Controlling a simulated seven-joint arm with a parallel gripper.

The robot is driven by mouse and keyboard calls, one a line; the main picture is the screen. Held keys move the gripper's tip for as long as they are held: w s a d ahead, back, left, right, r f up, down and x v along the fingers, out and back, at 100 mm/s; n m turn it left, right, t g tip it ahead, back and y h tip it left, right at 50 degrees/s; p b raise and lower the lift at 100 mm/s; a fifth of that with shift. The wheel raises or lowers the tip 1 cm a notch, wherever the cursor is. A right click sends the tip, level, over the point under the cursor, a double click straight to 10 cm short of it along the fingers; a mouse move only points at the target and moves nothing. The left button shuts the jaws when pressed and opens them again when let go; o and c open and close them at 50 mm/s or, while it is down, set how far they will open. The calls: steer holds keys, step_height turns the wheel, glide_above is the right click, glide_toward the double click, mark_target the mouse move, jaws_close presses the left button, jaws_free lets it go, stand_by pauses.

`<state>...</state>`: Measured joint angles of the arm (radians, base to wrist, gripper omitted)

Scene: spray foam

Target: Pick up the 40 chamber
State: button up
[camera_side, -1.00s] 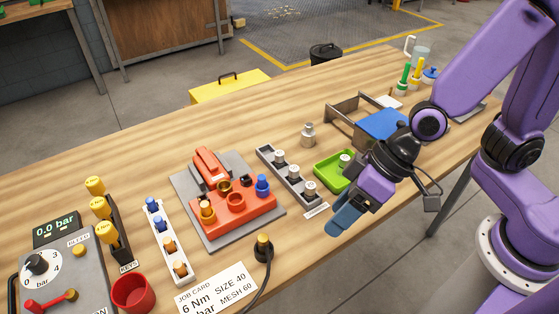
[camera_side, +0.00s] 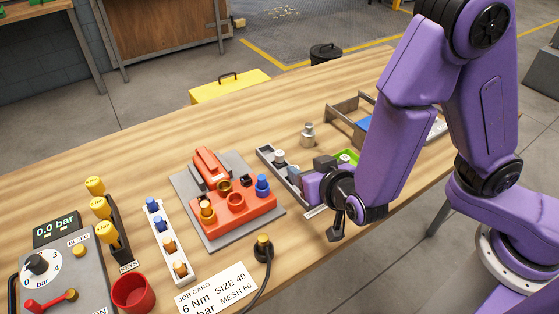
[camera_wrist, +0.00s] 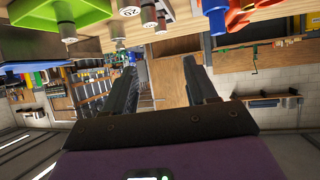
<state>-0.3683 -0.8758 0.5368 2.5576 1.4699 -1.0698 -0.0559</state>
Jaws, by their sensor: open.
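Silver chambers stand in a grey rack (camera_side: 265,158). One chamber (camera_side: 279,156) shows at the rack's far end; my gripper (camera_side: 296,174) hides much of the near part. In the wrist view, which looks upside down, my gripper (camera_wrist: 162,75) is open with nothing between its two dark fingers. Silver chambers (camera_wrist: 148,15) show at the top edge, just beyond the fingertips, beside a label reading 20. I cannot read which chamber is the 40. Another silver piece (camera_side: 308,134) stands alone on the table behind the rack.
A green tray (camera_side: 346,156) is partly hidden behind my gripper. The red fixture (camera_side: 235,200) on its grey plate lies left of the rack. A black cable plug (camera_side: 263,243) and a job card (camera_side: 217,289) reading SIZE 40 are in front.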

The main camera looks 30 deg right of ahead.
mark_target(280, 154)
steer(key=shift+x, duration=8.05)
steer(key=shift+a+f, duration=0.1)
steer(key=shift+a, duration=0.1)
jaws_close()
